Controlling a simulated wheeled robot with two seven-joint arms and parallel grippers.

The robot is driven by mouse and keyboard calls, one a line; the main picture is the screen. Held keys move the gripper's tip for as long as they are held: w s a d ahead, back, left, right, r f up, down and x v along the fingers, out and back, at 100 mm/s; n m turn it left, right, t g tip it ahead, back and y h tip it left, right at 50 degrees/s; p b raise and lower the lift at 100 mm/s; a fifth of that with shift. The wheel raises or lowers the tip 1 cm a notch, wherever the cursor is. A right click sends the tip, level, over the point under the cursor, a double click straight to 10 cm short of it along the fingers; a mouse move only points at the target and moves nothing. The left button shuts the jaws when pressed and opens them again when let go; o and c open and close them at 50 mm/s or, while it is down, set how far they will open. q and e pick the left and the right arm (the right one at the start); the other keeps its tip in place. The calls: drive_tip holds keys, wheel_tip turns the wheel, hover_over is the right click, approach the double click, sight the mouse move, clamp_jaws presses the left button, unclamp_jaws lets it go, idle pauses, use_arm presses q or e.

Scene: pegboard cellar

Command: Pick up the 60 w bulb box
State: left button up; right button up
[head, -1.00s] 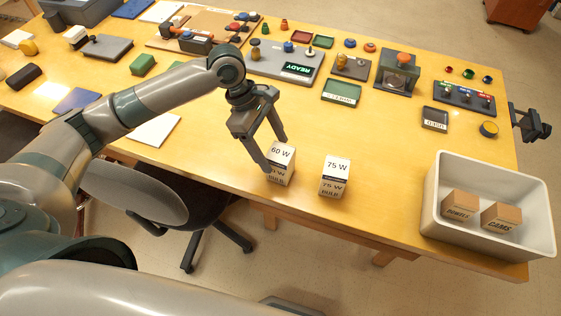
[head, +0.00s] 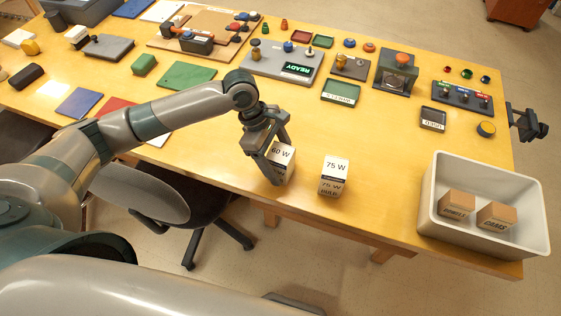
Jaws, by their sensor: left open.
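The 60 W bulb box (head: 284,161), white with a dark band, stands upright near the table's front edge. My left gripper (head: 279,166) is open and lowered around the box, with one finger in front of its left part and the other by its far side. I cannot tell whether the fingers touch it. The gripper hides part of the label. The similar 75 W bulb box (head: 334,178) stands upright just to the right, apart from the gripper. My right gripper is not in view.
A white bin (head: 429,205) with two brown boxes (head: 457,206) stands at the table's right end. A green tray (head: 341,91), a dark tray (head: 433,118) and a grey panel (head: 285,66) lie farther back. The table (head: 385,150) is clear between the 75 W box and the bin.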

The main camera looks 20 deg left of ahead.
sight(280, 154)
use_arm(q)
drive_tip(key=c, duration=1.1)
drive_tip(key=shift+c, duration=0.2)
drive_tip(key=shift+r, duration=0.1)
drive_tip(key=shift+r, duration=0.45)
drive_tip(key=r, duration=0.1)
drive_tip(key=r+b, duration=0.1)
drive_tip(key=r, duration=0.1)
drive_tip(key=shift+s+d+r, duration=0.1)
drive_tip(key=shift+s, duration=0.15)
drive_tip(key=s+d+r+b, duration=0.1)
drive_tip(key=s+d+r, duration=0.1)
drive_tip(key=s+r, duration=0.4)
drive_tip(key=s, duration=0.5)
drive_tip(key=shift+d+r, duration=0.15)
drive_tip(key=shift+r, duration=0.25)
